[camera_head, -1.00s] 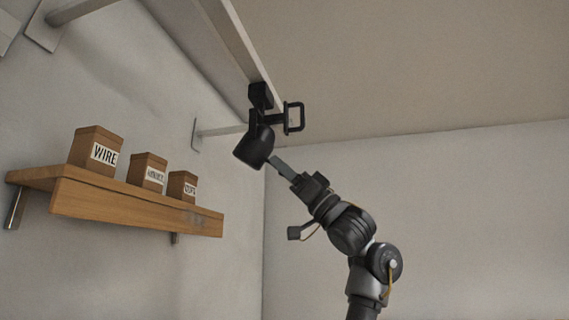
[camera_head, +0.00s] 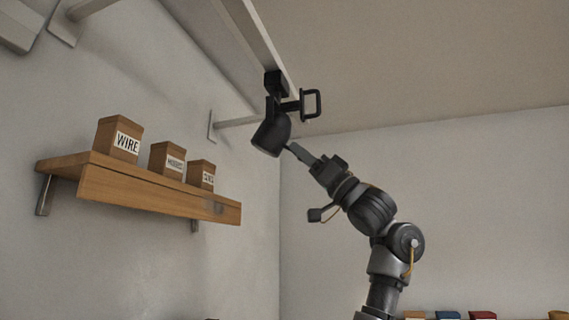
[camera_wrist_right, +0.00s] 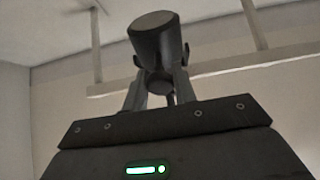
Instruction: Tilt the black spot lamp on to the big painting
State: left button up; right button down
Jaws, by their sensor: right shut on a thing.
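The black spot lamp (camera_head: 270,136) hangs from a pale rail under the ceiling, its head tilted down. A black loop handle (camera_head: 312,103) stands out to the right of its mount. My right gripper (camera_head: 292,149) reaches up from the lower right, its fingers at the lower right side of the lamp head. In the right wrist view the lamp head (camera_wrist_right: 154,38) rises between the two fingers of my right gripper (camera_wrist_right: 160,90), which is shut on it. The exact contact is partly hidden. My left gripper and the big painting are not in view.
A wooden wall shelf (camera_head: 160,195) with a WIRE box (camera_head: 120,138) and two smaller boxes stands to the left of the lamp. The pale rail (camera_head: 250,35) runs above, with a bracket (camera_head: 235,122) to the wall. Several coloured items (camera_head: 482,315) show at the bottom right edge.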

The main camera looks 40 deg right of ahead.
jog(key=shift+s+r, duration=0.15)
jog(key=shift+r, duration=0.1)
jog(key=shift+s+d, duration=0.3)
jog(key=shift+r, duration=0.4)
jog(key=c, duration=1.5)
grip_release()
jog(key=shift+o, duration=1)
jog(key=shift+s+a, duration=0.1)
jog(key=shift+s, duration=0.05)
jog(key=shift+o, duration=0.2)
jog(key=shift+s, duration=0.25)
pick_arm(q)
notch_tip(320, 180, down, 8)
jog(key=b, duration=0.8)
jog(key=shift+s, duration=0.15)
pick_arm(e)
jog(key=v, duration=1)
jog(key=shift+s+f, duration=0.2)
jog(key=shift+f, duration=0.2)
